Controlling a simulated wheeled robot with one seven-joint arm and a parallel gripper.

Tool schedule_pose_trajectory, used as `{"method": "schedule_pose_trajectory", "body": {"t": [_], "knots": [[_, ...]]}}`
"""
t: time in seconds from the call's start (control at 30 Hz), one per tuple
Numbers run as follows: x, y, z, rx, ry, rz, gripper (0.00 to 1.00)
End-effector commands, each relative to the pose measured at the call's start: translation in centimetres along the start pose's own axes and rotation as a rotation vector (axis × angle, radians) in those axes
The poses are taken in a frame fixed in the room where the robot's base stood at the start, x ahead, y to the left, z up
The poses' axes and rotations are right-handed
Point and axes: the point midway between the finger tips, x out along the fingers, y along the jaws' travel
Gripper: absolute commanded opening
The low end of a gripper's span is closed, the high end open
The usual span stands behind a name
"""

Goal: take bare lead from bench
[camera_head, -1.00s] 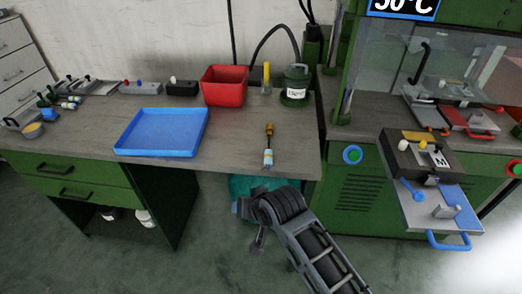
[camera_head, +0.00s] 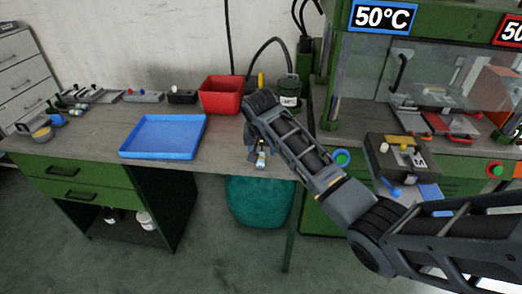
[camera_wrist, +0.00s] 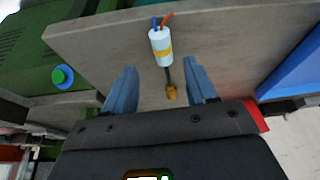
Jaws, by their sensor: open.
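The bare lead (camera_wrist: 160,46) lies on the bench (camera_wrist: 110,45). In the wrist view it has a white-blue body with a yellow band, blue and orange wire ends, a thin dark stem and a brass-coloured tip. My gripper (camera_wrist: 161,80) is open, with one blue finger on each side of the stem; I cannot tell how high above the bench the fingers are. In the head view my arm covers most of the lead, and only its pale end (camera_head: 261,160) shows beside my gripper (camera_head: 251,150).
An empty blue tray (camera_head: 165,137) lies left of the lead. The green press (camera_head: 420,20) with a mould block (camera_head: 405,150) is at the right. Several small parts lie at the bench's far left.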

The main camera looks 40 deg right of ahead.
Motion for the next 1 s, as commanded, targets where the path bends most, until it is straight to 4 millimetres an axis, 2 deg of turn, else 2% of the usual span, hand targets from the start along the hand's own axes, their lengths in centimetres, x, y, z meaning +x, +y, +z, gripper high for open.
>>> {"method": "schedule_pose_trajectory", "body": {"t": [0.4,0.7,1.0], "knots": [[4.7,-0.4,-0.1,-0.001,0.001,0.0,0.57],[5.2,-0.5,0.0,-0.001,0.002,-0.001,0.57],[5.2,-0.5,0.0,-0.001,0.001,-0.001,0.29]]}}
